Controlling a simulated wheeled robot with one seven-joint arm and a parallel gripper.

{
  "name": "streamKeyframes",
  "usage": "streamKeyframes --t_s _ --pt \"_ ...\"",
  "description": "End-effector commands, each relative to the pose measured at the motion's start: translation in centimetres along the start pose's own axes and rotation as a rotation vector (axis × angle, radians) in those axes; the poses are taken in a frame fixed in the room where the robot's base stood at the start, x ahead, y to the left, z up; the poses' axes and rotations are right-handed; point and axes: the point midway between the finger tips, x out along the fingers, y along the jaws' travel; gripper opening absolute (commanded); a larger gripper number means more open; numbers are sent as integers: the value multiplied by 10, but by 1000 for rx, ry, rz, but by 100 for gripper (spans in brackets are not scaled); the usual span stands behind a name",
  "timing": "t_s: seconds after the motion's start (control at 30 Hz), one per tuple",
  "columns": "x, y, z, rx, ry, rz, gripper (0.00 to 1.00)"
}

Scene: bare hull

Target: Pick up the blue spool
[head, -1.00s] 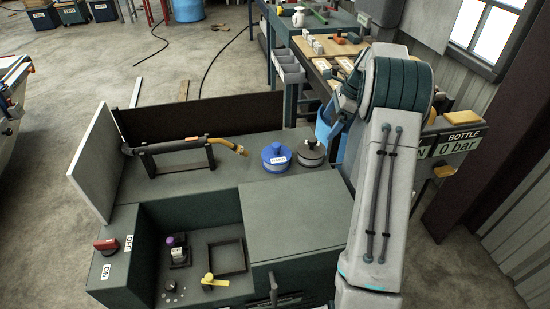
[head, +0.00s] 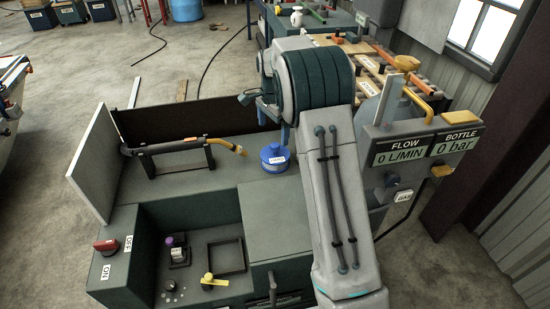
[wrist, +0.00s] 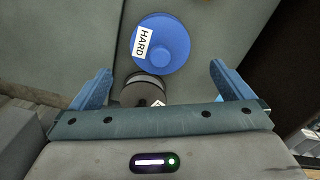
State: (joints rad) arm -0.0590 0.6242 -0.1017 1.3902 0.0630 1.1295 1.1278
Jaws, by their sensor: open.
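The blue spool (head: 275,158) stands on the green bench top, just left of my arm in the head view. In the wrist view the blue spool (wrist: 172,46) carries a white label reading HARD and lies ahead of the fingers, beyond their tips. My gripper (wrist: 160,80) is open and empty, with blue fingers spread to either side. A dark grey spool (wrist: 143,92) sits between the fingers in the wrist view, nearer the palm and partly hidden by the gripper body. My arm hides the dark spool in the head view.
A torch (head: 238,149) rests on a black stand (head: 180,157) left of the blue spool. A dark upright panel (head: 190,117) stands behind the bench. A recessed bay with a yellow lever (head: 209,280) and a purple knob (head: 169,241) is in front. A gauge panel (head: 425,150) stands at right.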

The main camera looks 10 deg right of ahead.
Motion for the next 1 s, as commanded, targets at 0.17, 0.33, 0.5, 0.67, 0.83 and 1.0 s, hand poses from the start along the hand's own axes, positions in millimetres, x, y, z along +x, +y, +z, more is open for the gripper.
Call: streamKeyframes --t_s 0.17,0.33,0.5,0.67,0.83,1.0 --pt "38 1 0 2 -4 6 100" --pt "61 1 0 3 -3 3 100" --pt "71 1 -2 3 -3 2 100" --pt "92 1 -7 5 -5 4 100" --pt "114 1 -7 4 -4 2 100" --pt "120 0 -7 4 -3 0 100"
